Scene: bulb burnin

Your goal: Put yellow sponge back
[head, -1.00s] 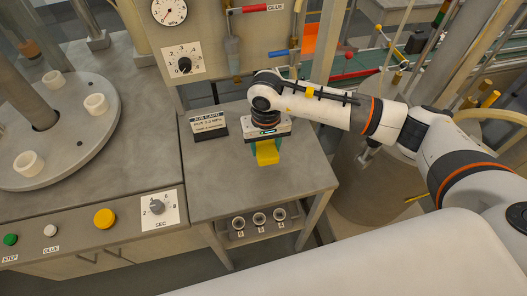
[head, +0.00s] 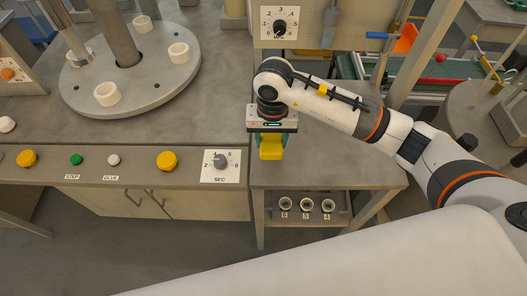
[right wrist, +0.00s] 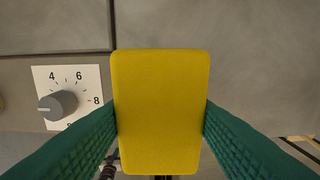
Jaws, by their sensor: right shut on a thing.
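The yellow sponge (head: 271,150) is held under my right gripper (head: 271,136) in the head view, over the seam between the bench and the small side table (head: 340,165). In the right wrist view the sponge (right wrist: 160,112) fills the middle, with a green finger pressed on each side of it. My right gripper (right wrist: 160,125) is shut on it. The sponge's height above the surface cannot be told exactly. My left gripper is not in view.
A SEC dial (head: 220,162) and yellow button (head: 167,161) are on the bench front, left of the sponge. A round plate (head: 131,75) with white cups stands on the bench. Several small cups (head: 307,205) sit on a shelf below. The side table's right part is clear.

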